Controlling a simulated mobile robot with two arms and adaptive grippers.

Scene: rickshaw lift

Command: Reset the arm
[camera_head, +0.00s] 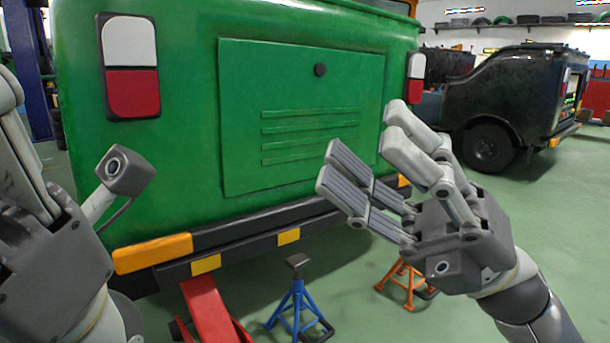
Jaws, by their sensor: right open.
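My right gripper (375,163) is in front of the right part of the green rickshaw's (185,150) rear. Its fingers are spread apart with nothing between them. My left gripper is only partly in view at the left edge; its fingertips are cut off or hidden, so its opening cannot be told. The rickshaw's flat rear panel (300,90) faces me, with a dark bumper (235,235) below it. I cannot tell the exact distance from the right gripper to the panel.
A red jack (208,310) stands under the bumper at the lower left. A blue jack stand (298,300) is beside it, and an orange stand (406,283) is below my right gripper. A dark vehicle (500,100) is at the back right. Green floor (560,220) is clear at the right.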

